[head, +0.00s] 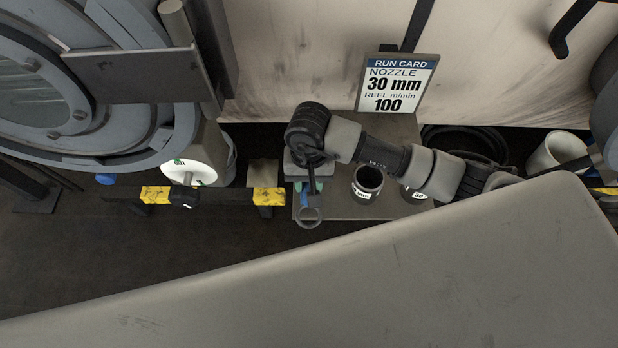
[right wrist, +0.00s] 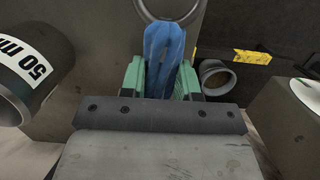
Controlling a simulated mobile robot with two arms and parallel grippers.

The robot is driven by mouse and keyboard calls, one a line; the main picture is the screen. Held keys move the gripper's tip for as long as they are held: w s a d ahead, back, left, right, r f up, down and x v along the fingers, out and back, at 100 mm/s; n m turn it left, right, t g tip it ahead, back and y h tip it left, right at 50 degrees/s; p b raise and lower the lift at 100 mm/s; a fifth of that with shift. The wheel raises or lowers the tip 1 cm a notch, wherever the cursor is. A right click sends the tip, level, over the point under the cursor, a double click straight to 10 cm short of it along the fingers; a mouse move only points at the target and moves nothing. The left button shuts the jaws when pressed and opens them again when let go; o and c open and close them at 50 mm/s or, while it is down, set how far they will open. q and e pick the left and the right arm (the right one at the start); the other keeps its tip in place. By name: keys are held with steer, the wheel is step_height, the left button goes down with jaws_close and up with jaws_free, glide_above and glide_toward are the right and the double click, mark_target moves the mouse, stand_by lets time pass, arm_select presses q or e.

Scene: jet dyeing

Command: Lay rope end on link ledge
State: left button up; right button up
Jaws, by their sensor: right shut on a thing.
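My right gripper (head: 308,190) is above the front edge of the grey stand in the head view. In the right wrist view its green fingers (right wrist: 163,80) are shut on a bundled blue piece (right wrist: 165,50), which looks like the rope end. The blue piece (head: 306,200) shows only in small part in the head view. A grey ring (head: 310,217) is at its far end, also at the top of the right wrist view (right wrist: 142,14); I cannot tell whether they are joined. I cannot identify the link ledge with certainty. My left gripper is not in view.
A dark cup (head: 368,182) stands on the grey stand (head: 400,130) near the run card (head: 398,82). A cup marked 50 mm (right wrist: 30,70) is at left in the wrist view. A yellow-black rail (head: 225,196) and a round machine door (head: 90,100) lie left.

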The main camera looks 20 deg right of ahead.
steer(key=shift+f, duration=0.15)
steer(key=o, duration=1)
